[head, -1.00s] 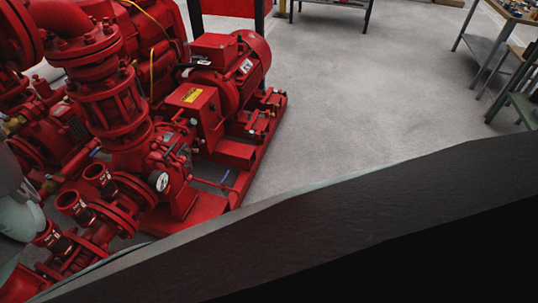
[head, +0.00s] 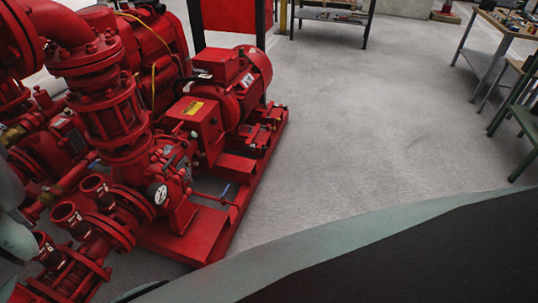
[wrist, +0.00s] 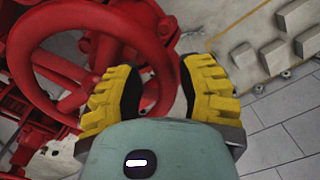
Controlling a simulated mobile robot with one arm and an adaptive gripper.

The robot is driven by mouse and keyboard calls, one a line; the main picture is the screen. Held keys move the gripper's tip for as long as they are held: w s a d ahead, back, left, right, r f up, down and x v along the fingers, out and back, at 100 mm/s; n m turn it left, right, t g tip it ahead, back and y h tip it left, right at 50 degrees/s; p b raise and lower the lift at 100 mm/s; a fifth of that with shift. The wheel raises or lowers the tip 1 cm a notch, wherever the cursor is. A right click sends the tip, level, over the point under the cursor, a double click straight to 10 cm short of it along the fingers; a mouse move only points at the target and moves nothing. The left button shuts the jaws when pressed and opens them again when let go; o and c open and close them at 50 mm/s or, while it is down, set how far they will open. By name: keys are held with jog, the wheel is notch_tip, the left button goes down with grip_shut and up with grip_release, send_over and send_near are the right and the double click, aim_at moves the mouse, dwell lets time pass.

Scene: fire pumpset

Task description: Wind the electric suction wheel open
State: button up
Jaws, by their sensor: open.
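A red handwheel (wrist: 50,97) with thick spokes fills the left of the wrist view; I take it for the electric suction wheel. My gripper (wrist: 160,88) shows its two yellow ribbed fingers spread apart. The left finger overlaps the lower right part of the wheel's rim in the picture, and part of the rim shows between the fingers. The right finger is to the right of the wheel. I cannot tell whether either finger touches the rim. The wheel and my gripper do not show in the head view.
Workbenches stand at the back and the right (head: 482,60). The grey floor (head: 350,120) between them is clear.

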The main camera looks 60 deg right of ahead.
jog(key=shift+a+f, duration=0.1)
jog(key=shift+f, duration=0.35)
grip_shut()
dwell(0.4)
